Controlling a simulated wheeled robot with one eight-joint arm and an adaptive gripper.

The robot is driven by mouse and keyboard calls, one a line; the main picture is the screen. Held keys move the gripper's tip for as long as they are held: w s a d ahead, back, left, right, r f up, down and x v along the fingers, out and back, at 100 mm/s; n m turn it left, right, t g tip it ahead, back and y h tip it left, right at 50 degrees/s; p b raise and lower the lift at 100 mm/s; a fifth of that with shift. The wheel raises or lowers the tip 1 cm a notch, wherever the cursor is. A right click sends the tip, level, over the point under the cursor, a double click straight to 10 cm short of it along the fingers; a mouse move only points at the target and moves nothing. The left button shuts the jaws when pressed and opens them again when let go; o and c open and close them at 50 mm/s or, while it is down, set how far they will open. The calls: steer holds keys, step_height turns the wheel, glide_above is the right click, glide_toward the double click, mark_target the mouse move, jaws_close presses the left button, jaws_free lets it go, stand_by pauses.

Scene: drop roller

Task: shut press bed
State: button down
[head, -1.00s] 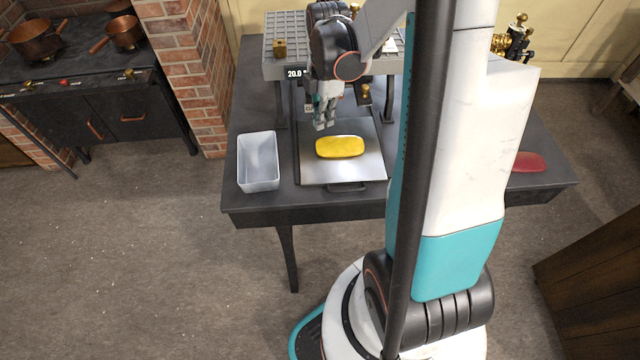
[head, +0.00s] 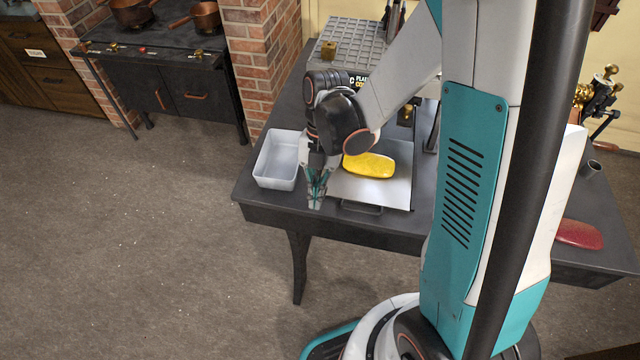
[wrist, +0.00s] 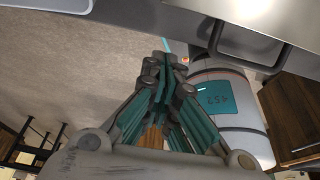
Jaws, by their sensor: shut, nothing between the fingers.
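The press bed (head: 400,187) is a flat metal plate pulled out in front of the press on the dark table, with a yellow slab (head: 370,164) lying on it. Its dark handle (head: 362,208) is at the front edge. My arm hides part of the press.
A white tub (head: 277,160) stands left of the bed, close to my gripper. A red slab (head: 578,234) lies on the table (head: 262,212) at right. The floor in front is open.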

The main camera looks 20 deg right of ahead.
steer(key=f, duration=0.1)
steer(key=f+b, duration=0.1)
steer(key=f, duration=0.1)
steer(key=w+f+b, duration=0.1)
steer(key=shift+w+d+f, duration=0.1)
steer(key=shift+d+f, duration=0.1)
steer(key=shift+d, duration=0.2)
steer(key=shift+w+d+r+b, duration=0.1)
steer(key=shift+w+d+b, duration=0.2)
steer(key=shift+w, duration=0.2)
